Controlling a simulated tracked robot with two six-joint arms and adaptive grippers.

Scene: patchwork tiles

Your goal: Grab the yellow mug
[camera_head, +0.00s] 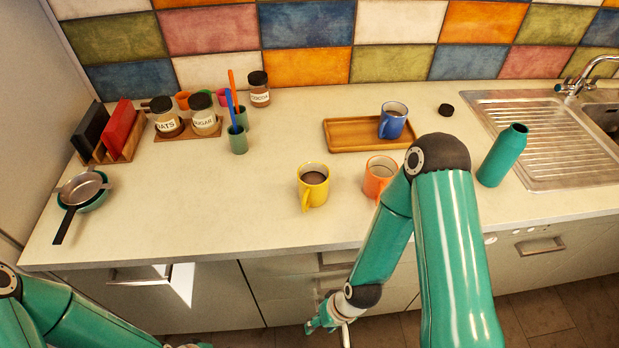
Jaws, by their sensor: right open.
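The yellow mug (317,184) stands upright on the counter, left of the orange mug (378,176). Its handle points toward the front edge, and a dark brown content shows inside. My right gripper (328,326) is low in front of the counter, by the cabinet fronts. It is open and empty, below the yellow mug in the picture and well apart from it.
A blue mug (392,122) stands on a wooden tray (345,135) behind. A teal bottle (503,156) stands near the sink (545,145). Jars, a green cup with utensils (238,140) and pans (82,188) are at left. The counter left of the yellow mug is clear. A drawer (150,275) shows at front left.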

